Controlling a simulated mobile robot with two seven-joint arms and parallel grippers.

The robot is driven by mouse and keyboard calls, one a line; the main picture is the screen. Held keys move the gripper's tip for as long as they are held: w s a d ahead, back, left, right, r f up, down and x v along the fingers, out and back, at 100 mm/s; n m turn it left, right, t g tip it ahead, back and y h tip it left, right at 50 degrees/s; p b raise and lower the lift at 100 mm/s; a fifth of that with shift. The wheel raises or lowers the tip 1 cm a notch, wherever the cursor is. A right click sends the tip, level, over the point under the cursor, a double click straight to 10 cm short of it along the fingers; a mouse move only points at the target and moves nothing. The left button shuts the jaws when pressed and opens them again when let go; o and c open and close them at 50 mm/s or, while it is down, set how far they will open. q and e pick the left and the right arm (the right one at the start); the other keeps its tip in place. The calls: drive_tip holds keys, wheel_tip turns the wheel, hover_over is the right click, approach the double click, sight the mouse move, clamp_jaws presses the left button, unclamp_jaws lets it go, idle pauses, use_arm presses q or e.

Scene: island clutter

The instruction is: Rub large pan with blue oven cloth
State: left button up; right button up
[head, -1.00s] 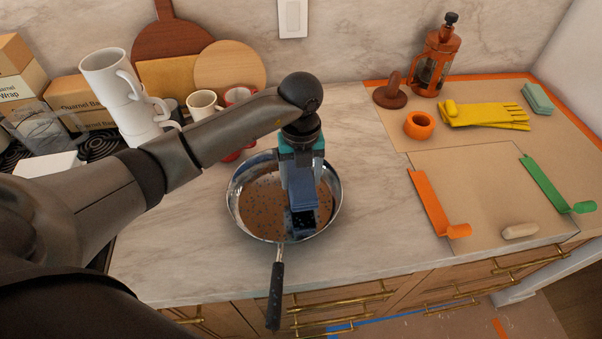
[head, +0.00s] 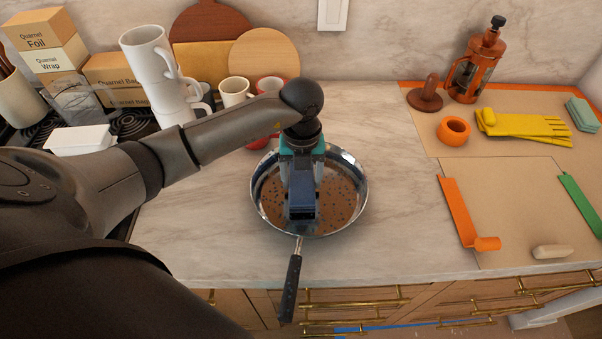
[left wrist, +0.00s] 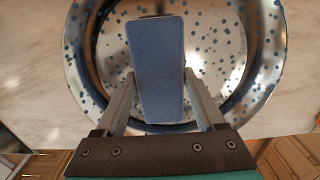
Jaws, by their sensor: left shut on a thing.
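The large pan (head: 341,196) sits on the marble counter, its dark handle pointing toward me. Its brownish, shiny inside is dotted with dark specks. It fills most of the left wrist view (left wrist: 228,62), where the specks look blue. My left gripper (head: 302,183) reaches down into the pan from above, near its middle. It is shut on the blue oven cloth (left wrist: 158,62), a flat blue block between the two fingers. The cloth is low inside the pan; whether it touches the bottom I cannot tell. My right gripper is not in view.
Stacked white mugs (head: 152,62), a cream cup (head: 234,91) and round boards stand behind at left. The counter beside the pan is clear.

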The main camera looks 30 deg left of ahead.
sight(324, 200)
use_arm(q)
drive_tip(key=d, duration=0.5)
drive_tip(key=shift+w+d, duration=0.15)
drive_tip(key=a, duration=0.1)
drive_tip(key=s+a+p, duration=0.1)
drive_tip(key=a, duration=0.2)
drive_tip(key=shift+s, duration=0.4)
drive_tip(key=shift+s+a+p, duration=0.2)
drive_tip(key=shift+a, duration=0.4)
drive_tip(key=shift+s+a+p, duration=0.2)
drive_tip(key=shift+a, duration=0.35)
drive_tip(key=shift+f+b, duration=0.45)
drive_tip(key=shift+f, duration=0.15)
drive_tip(key=shift+w+d+r, duration=0.1)
drive_tip(key=shift+w+d, duration=0.25)
drive_tip(key=shift+d, duration=0.5)
drive_tip(key=shift+w+d, duration=0.3)
drive_tip(key=shift+d, duration=0.5)
drive_tip(key=shift+w+d+b, duration=0.15)
drive_tip(key=shift+w+d, duration=0.2)
drive_tip(key=shift+d, duration=0.45)
drive_tip(key=shift+w+d+b, duration=0.15)
drive_tip(key=shift+w+d, duration=0.15)
drive_tip(key=shift+d, duration=0.5)
drive_tip(key=shift+s+a+f, duration=0.15)
drive_tip(key=shift+s+a, duration=0.1)
drive_tip(key=shift+a, duration=0.7)
drive_tip(key=shift+s+a+f, duration=0.1)
drive_tip(key=shift+s+a, duration=0.15)
drive_tip(key=shift+a, duration=0.7)
